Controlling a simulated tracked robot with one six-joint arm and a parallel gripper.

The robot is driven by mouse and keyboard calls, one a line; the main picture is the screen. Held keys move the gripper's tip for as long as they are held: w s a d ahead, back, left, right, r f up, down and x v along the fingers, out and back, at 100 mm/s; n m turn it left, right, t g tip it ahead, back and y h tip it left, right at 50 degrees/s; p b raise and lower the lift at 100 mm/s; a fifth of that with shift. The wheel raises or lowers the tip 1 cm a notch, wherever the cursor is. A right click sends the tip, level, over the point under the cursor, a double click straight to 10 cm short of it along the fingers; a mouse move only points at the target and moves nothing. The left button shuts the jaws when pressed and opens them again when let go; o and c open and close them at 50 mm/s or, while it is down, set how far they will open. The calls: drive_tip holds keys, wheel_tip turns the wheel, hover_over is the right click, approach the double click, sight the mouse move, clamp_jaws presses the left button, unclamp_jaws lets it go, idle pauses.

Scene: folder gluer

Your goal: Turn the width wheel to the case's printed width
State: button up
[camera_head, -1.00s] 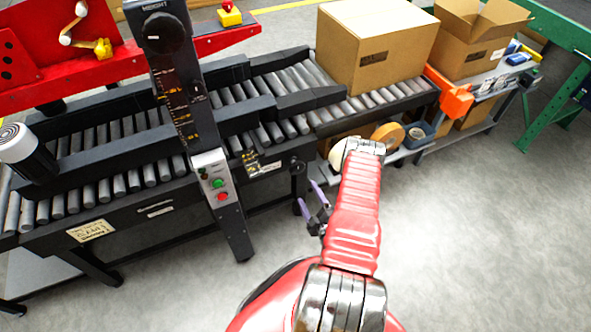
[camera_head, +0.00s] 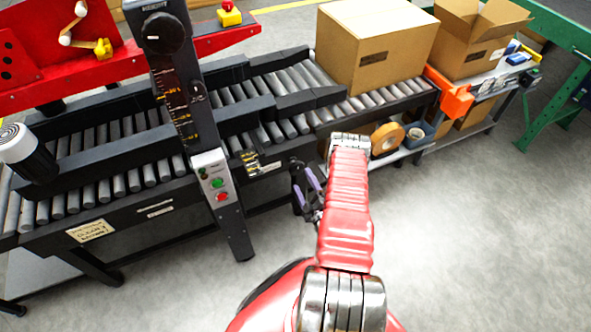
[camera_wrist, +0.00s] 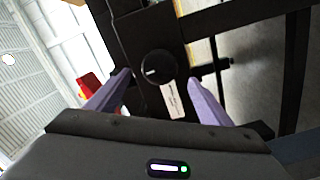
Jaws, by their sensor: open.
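A round black knob with a white pointer mark (camera_wrist: 158,67) shows between my fingers in the wrist view, on a dark frame with a pale label strip beside it. It looks like the width wheel; the label is unreadable. My gripper (camera_wrist: 160,82) is open, its two purple fingers on either side of the knob in the picture; contact cannot be told. In the head view my gripper (camera_head: 309,184) is by the machine's near side, and the knob there is hidden. The closed cardboard case (camera_head: 352,42) sits on the rollers; its dark printed patch (camera_head: 373,57) is too small to read.
A black column with a HEIGHT knob (camera_head: 163,33) and a button panel (camera_head: 216,184) stands left of my gripper. The floor in front is clear.

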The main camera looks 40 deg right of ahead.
sight(297, 171)
drive_tip(key=x, duration=0.8)
drive_tip(key=shift+w, duration=0.1)
drive_tip(key=shift+f, duration=0.1)
drive_tip(key=c, duration=1.1)
